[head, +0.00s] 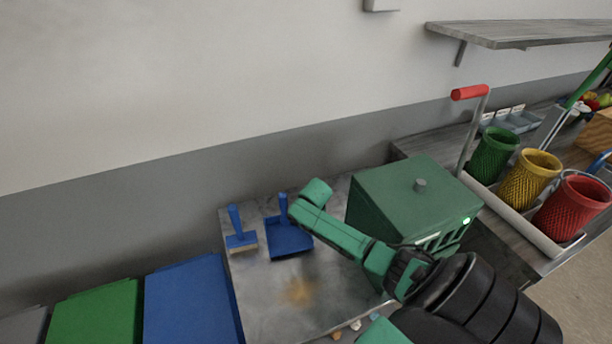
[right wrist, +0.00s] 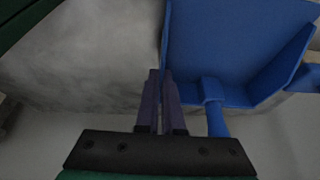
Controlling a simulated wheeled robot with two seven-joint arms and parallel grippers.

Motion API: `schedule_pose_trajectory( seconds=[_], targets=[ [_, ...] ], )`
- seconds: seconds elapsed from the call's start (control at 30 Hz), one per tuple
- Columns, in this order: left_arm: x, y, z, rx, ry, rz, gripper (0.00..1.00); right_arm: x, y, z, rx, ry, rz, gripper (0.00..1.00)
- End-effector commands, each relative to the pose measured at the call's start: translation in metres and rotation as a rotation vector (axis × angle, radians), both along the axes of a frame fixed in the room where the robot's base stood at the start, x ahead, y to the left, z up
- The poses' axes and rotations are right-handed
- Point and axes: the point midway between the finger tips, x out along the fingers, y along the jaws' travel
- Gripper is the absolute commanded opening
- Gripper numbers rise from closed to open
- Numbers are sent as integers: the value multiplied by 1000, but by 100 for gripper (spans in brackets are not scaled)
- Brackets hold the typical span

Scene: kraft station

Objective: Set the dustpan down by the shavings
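The blue dustpan (head: 288,240) lies on the grey metal worktop (head: 265,315), its handle (head: 283,204) toward the wall. The shavings (head: 298,291) are a tan patch on the worktop, in front of the dustpan and apart from it. My right arm reaches over beside the dustpan; its fingertips are hidden in the head view. In the right wrist view my right gripper (right wrist: 161,75) has its fingers together with nothing visible between them. The dustpan (right wrist: 230,45) and its handle (right wrist: 215,118) are just right of the fingers, outside them. My left gripper is not in view.
A blue hand brush (head: 240,240) is left of the dustpan. Blue (head: 190,300) and green (head: 95,313) bins are at left. Green, yellow and red mesh cups stand far right.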

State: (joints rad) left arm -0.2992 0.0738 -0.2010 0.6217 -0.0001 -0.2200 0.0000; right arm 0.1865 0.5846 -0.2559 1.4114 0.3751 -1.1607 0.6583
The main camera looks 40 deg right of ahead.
Motion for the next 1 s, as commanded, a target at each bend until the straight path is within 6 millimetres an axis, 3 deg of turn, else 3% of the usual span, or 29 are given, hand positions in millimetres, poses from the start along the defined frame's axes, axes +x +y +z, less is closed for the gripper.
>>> schedule_pose_trajectory(
  seconds=[0.03, 0.13, 0.93, 1.0],
  targets=[
    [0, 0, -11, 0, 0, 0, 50, 0, 0, -9, -1, 0, 0, 0],
    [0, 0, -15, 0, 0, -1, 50, 0, 0, -12, -1, 0, 0, 0],
    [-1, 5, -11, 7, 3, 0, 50, 0, 0, -15, -1, -1, 1, 0],
    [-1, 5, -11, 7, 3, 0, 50, 0, 0, -15, -1, -1, 1, 31]
  ],
)
